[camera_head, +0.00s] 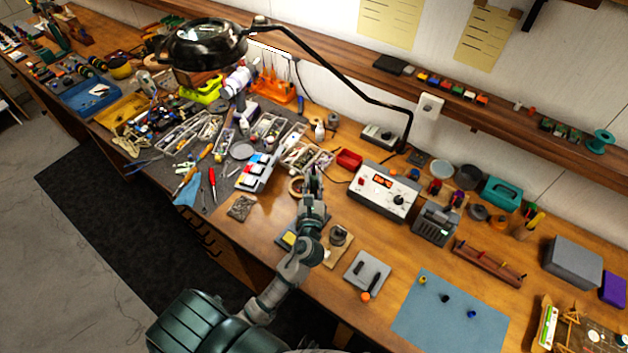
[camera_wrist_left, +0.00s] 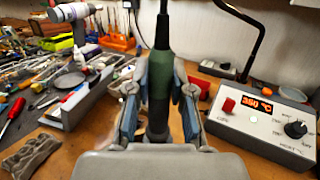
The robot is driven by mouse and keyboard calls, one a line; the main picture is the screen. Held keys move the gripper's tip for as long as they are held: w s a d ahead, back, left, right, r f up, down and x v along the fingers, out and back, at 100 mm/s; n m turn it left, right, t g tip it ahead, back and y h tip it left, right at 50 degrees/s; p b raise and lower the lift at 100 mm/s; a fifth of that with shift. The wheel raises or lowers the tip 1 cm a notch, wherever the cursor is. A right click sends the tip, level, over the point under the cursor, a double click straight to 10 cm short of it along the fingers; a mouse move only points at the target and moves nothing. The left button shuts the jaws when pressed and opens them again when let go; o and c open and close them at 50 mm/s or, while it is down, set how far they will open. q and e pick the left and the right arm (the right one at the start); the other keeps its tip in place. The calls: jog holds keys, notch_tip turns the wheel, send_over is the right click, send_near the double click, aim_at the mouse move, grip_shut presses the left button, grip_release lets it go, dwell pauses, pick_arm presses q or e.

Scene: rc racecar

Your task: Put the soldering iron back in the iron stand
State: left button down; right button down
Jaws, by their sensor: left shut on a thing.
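My left gripper (camera_head: 313,187) is over the middle of the workbench, just left of the soldering station. In the left wrist view its fingers (camera_wrist_left: 158,108) are shut on the soldering iron (camera_wrist_left: 161,65), seen as an upright green and black handle between them. The iron is too small to make out in the head view. A round metal holder (camera_head: 338,236) on a tan base, with a yellow sponge (camera_head: 289,238) nearby, looks like the iron stand; my forearm partly covers this area. My right gripper is not in view.
The white soldering station (camera_head: 383,193) with a lit display stands right of the gripper, also in the left wrist view (camera_wrist_left: 262,120). A roll of tape (camera_head: 297,187) and parts trays lie left. A magnifier lamp (camera_head: 205,47) arches above. A blue mat (camera_head: 450,312) lies right.

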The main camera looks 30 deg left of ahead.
pick_arm(q)
jog(key=shift+f+b, duration=0.35)
jog(key=shift+f, duration=0.25)
jog(key=c, duration=0.9)
grip_release()
jog(key=shift+c, duration=0.2)
jog(key=shift+o, duration=0.2)
jog(key=o, duration=0.4)
jog(key=shift+c, duration=0.2)
